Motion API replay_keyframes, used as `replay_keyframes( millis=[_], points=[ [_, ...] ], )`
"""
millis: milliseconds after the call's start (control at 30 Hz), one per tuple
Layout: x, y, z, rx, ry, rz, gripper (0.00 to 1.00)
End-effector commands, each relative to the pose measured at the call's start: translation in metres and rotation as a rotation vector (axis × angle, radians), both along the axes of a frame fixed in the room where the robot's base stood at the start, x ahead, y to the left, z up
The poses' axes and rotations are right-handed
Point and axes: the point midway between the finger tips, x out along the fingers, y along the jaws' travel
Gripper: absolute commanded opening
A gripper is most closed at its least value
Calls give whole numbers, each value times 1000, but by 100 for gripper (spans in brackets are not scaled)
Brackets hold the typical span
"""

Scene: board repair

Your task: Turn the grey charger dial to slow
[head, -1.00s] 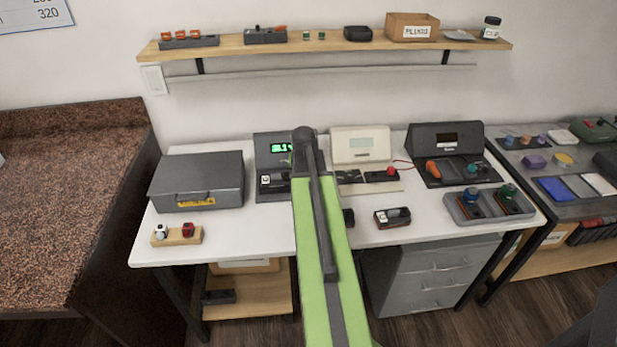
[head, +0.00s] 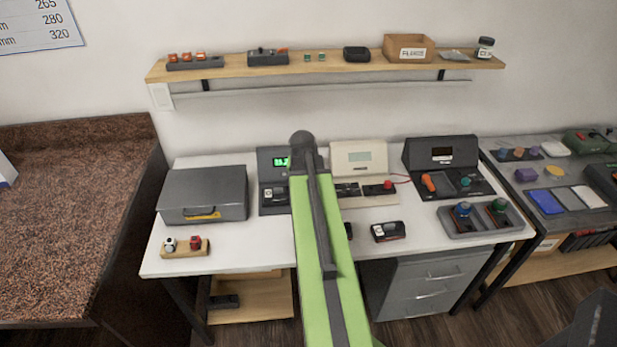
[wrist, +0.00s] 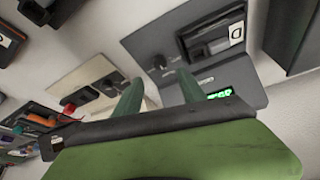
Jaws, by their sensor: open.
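The grey charger (head: 267,172) stands at the back of the white table, with a lit green display. My own arm hides its right part in the head view. In the wrist view the charger (wrist: 238,75) shows close up, with a black block labelled D (wrist: 212,42) in its bay. A small dark dial (wrist: 160,62) on the charger appears between and just beyond the tips of my gripper (wrist: 158,77). The two green fingers are apart and empty. I cannot tell how far the tips are from the dial, or its setting. My gripper is hidden in the head view.
A cream device (head: 358,157) with its own knob (wrist: 108,88) stands beside the charger. A grey metal box (head: 203,190) is on its other side. A loose dark block (head: 388,231) lies on the table front. A shelf (head: 330,65) hangs above.

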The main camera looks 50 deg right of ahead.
Motion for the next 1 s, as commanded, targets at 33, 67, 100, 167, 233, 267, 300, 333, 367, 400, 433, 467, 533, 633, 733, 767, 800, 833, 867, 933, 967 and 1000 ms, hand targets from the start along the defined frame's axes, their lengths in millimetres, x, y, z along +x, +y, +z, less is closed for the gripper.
replay_keyframes(
  millis=[33, 67, 100, 167, 233, 267, 300, 333, 367, 400, 433, 467, 533, 633, 733, 767, 800, 833, 867, 933, 967, 1000],
  points=[
    [-4, 5, 24, 0, 0, 1, 48],
    [-6, 8, 30, 0, 0, 1, 48],
    [-8, 11, 39, 0, 0, 1, 48],
    [-11, 15, 52, 0, 0, 1, 48],
    [-14, 20, 66, 0, 1, 2, 48],
    [-15, 22, 71, 0, 1, 2, 48],
    [-16, 24, 76, 0, 1, 2, 48],
    [-17, 26, 79, 0, 1, 2, 48],
    [-18, 27, 82, 0, 1, 2, 48],
    [-19, 28, 83, 0, 1, 2, 48],
    [-19, 28, 84, 0, 1, 2, 48],
    [-19, 28, 84, 0, 1, 2, 48],
    [-19, 28, 82, 0, 0, 1, 48],
    [-19, 28, 81, 0, 0, 1, 48],
    [-19, 28, 81, 0, 0, 1, 48],
    [-19, 28, 81, 0, 0, 1, 48],
    [-19, 28, 81, 0, 0, 1, 48],
    [-19, 28, 81, 0, 0, 1, 48],
    [-19, 28, 81, 0, 0, 1, 48],
    [-18, 29, 81, 0, 0, 3, 48],
    [-16, 31, 81, 0, 0, 9, 48],
    [-10, 38, 81, 0, 0, 23, 48]
  ],
)
